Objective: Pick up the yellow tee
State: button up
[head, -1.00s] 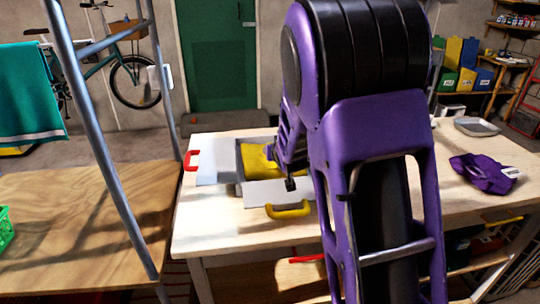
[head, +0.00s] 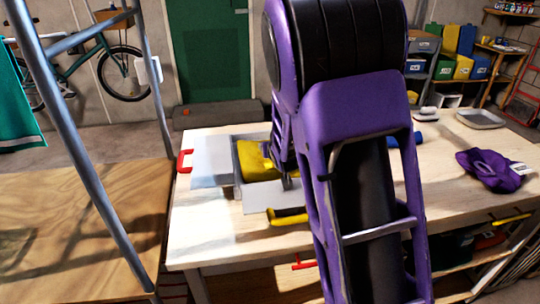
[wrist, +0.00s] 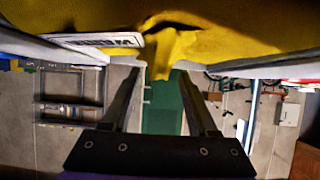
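The yellow tee (head: 256,166) lies in a grey tray (head: 238,178) on the wooden workbench. In the wrist view, the yellow cloth (wrist: 235,30) fills the top edge and bears a white label. A fold of it stands between and close to my fingertips. My gripper (head: 284,172) is at the right side of the tee. In the wrist view my gripper (wrist: 162,75) has its two fingers apart, with the green door visible between them. My arm hides part of the tee and tray in the head view.
A purple cap-like item (head: 490,170) and a grey tray (head: 481,118) lie at the bench's right. A red handle (head: 184,161) and a yellow handle (head: 287,216) lie near the tee's tray. A metal post (head: 80,140) stands at left. The bench's front left is clear.

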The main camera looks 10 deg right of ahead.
grip_shut()
jog(key=shift+r, duration=0.1)
